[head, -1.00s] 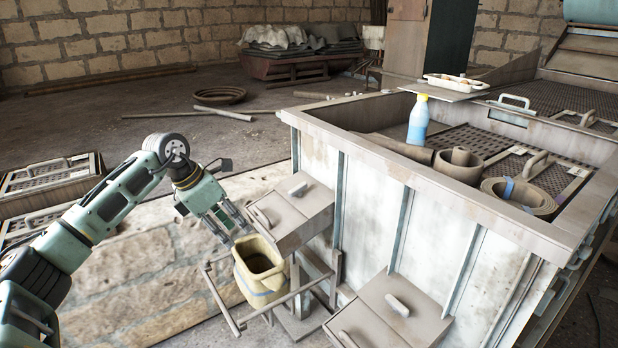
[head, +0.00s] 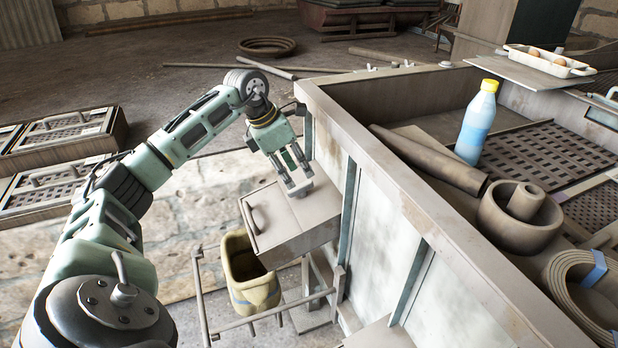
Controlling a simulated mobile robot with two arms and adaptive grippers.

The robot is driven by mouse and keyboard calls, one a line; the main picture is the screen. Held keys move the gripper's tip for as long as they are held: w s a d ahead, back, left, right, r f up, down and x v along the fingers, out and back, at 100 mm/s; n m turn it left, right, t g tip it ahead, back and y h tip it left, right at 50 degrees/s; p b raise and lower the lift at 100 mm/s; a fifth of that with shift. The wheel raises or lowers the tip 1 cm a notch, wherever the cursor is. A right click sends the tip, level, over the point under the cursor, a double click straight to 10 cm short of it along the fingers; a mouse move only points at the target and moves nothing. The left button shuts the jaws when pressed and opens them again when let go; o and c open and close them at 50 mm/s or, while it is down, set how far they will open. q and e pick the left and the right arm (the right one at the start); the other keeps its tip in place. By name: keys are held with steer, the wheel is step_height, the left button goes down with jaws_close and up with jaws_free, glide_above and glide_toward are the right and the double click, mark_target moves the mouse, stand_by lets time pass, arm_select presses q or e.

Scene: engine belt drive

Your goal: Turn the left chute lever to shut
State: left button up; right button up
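The left chute (head: 290,222) is a grey box on the side of the big wooden bin, with a small pale lever (head: 299,188) on its top. My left gripper (head: 297,180) is over the lever, its two fingers pointing down and apart. The fingertips are right at the lever and partly cover it; I cannot tell whether they touch it. A yellowish sack (head: 250,283) hangs open-mouthed below the chute's front, in a rail frame (head: 204,300). My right gripper is not in view.
The bin's rim (head: 420,205) runs close to the right of my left gripper. Inside the bin are a blue-white bottle (head: 476,123), a pipe (head: 428,160) and rings. A tray (head: 548,61) sits at the back.

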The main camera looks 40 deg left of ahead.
mark_target(302, 184)
arm_select(q)
steer(key=x, duration=0.4)
steer(key=shift+s+d+f+p, duration=0.1)
steer(key=shift+s+p, duration=0.05)
steer(key=shift+p, duration=0.15)
steer(key=shift+x, duration=1)
steer(key=c, duration=0.4)
steer(key=shift+c, duration=1.1)
jaws_close()
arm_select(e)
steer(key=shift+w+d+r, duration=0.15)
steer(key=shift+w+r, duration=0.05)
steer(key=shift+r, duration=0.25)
